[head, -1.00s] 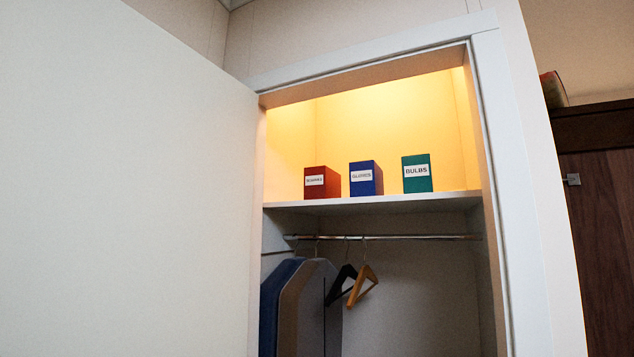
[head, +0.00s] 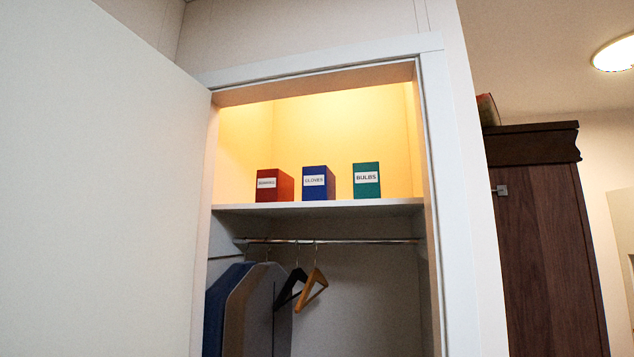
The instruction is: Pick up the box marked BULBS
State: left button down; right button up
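The teal-green box marked BULBS (head: 366,188) stands upright at the right of the three boxes on the closet's top shelf (head: 320,208). Its white label faces me. A blue box marked GLOVES (head: 317,193) stands to its left with a gap between them. A red box (head: 274,193) with a small, hard-to-read label stands farther left. Neither of my grippers shows in the head view.
The open white door (head: 95,190) fills the left side. The white door frame (head: 445,200) bounds the opening on the right. Below the shelf are a rail (head: 340,241), hanging garments (head: 245,310) and empty hangers (head: 312,287). A dark wood cabinet (head: 545,250) stands at right.

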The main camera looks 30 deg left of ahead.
aim_at(367, 184)
jog(key=l+u, duration=1.05)
